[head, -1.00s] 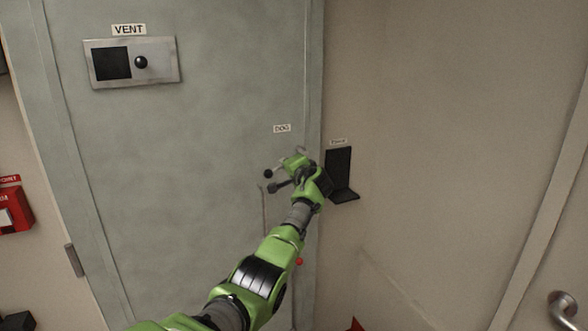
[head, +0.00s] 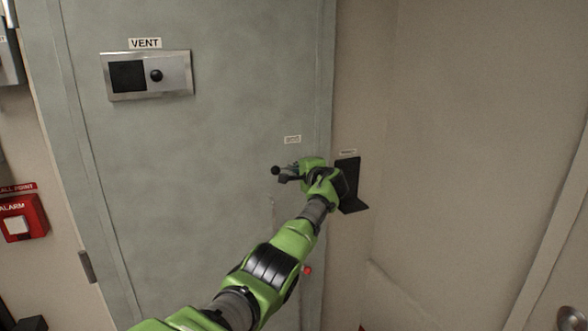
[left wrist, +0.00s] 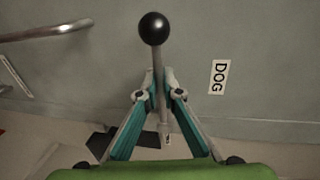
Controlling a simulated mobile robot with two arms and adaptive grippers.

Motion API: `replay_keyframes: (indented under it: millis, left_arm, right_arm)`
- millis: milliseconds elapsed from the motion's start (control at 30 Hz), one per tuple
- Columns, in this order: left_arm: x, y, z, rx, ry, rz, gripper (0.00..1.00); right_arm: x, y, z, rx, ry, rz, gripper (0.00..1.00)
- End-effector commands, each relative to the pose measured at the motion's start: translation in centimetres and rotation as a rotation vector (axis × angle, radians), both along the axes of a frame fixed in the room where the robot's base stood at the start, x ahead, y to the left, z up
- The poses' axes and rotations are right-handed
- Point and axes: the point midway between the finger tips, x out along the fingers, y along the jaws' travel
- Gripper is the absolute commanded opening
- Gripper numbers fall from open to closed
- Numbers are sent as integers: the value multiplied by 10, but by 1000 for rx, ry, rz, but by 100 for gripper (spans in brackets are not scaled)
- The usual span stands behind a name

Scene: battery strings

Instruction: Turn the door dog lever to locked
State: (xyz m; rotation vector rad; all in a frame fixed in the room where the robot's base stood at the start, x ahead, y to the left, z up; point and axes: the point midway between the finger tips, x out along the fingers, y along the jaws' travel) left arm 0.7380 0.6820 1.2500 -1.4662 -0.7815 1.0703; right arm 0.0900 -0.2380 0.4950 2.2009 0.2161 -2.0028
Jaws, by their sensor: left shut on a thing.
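The dog lever is a thin metal rod with a black ball knob (head: 276,170) on the grey door (head: 215,215), below a small label (head: 292,139). In the left wrist view the knob (left wrist: 154,28) stands beyond my fingertips and the rod runs down between them. My left gripper (head: 288,175) is shut on the lever; its two fingers (left wrist: 158,82) flank the rod. The DOG label (left wrist: 219,77) is right of the lever in the left wrist view. The lever's pivot is hidden in the head view by my gripper. My right gripper is not in view.
A black bracket (head: 350,190) is on the wall close behind my left wrist. A red alarm box (head: 22,217) is at far left. A metal bar (left wrist: 45,33) shows in the left wrist view.

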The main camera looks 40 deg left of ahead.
Motion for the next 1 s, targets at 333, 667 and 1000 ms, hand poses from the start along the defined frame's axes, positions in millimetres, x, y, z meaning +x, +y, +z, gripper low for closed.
replay_keyframes:
  millis: [333, 667, 1000]
  left_arm:
    - [0, 1, 5, 9, -3, 0, 23]
    - [0, -1, 3, 5, -2, 0, 23]
    - [-12, -28, 8, 4, -3, -2, 23]
  right_arm:
    - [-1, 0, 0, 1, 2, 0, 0]
    - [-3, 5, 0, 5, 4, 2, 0]
    - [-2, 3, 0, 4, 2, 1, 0]
